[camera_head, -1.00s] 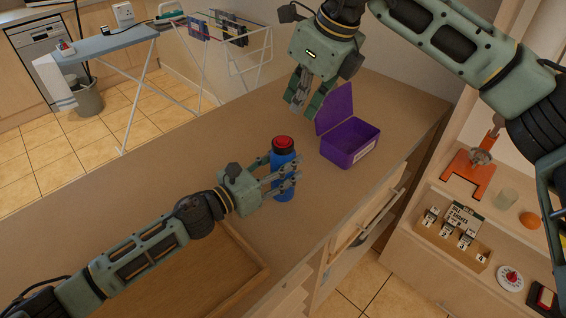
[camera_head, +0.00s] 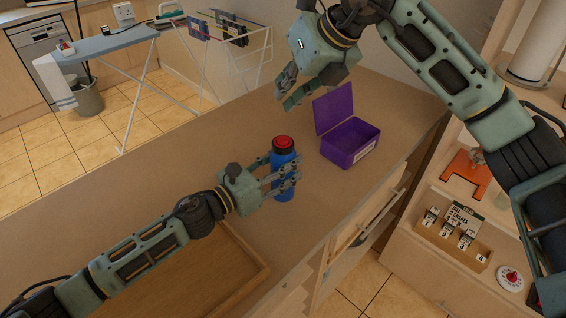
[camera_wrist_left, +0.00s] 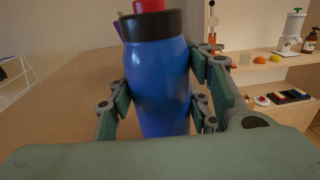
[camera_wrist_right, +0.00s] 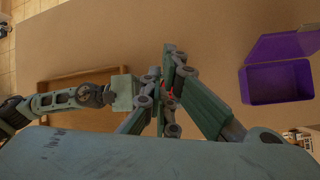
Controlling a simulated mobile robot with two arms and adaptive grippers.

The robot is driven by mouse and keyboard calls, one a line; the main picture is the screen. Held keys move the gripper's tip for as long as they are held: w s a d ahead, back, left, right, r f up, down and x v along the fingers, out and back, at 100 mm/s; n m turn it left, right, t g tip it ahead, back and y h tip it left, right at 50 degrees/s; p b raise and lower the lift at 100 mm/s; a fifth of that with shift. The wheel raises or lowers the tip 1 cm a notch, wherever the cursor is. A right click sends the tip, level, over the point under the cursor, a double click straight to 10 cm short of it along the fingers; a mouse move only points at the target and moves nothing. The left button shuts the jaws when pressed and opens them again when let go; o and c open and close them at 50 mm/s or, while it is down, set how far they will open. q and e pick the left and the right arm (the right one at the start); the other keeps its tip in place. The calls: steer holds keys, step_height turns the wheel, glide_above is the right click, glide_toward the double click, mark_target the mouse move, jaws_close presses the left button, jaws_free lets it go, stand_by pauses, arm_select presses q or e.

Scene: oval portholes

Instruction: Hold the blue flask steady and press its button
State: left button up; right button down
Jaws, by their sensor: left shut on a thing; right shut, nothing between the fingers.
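The blue flask (camera_head: 284,172) stands upright on the counter, with a black collar and a red button (camera_head: 283,142) on top. My left gripper (camera_head: 284,178) is shut on the flask's body from the left. In the left wrist view the flask (camera_wrist_left: 158,85) sits between its fingers. My right gripper (camera_head: 284,97) is shut and empty, above the counter, higher than the flask and behind it in the head view. In the right wrist view, its fingers (camera_wrist_right: 170,90) hide most of the flask; only a bit of red shows between them.
An open purple box (camera_head: 349,145) with its lid up stands on the counter right of the flask. A wooden tray (camera_head: 262,268) lies at the front, under my left arm. A shelf (camera_head: 405,236) with small items is at the right. The counter left of the flask is clear.

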steer(key=w+r+m+y, duration=0.1)
steer(key=m, duration=0.2)
steer(key=m+t, duration=0.1)
glide_above(283, 140)
steer(key=w, duration=0.2)
steer(key=shift+w+d+f, duration=0.1)
steer(key=shift+d+f, duration=0.1)
steer(key=shift+f, duration=1.9)
steer(key=shift+w+d+f, duration=0.1)
steer(key=shift+d+f, duration=0.1)
steer(key=shift+f, duration=1.85)
steer(key=shift+f, duration=0.1)
steer(key=shift+f, duration=0.3)
steer(key=shift+f, duration=0.25)
steer(key=shift+r, duration=0.7)
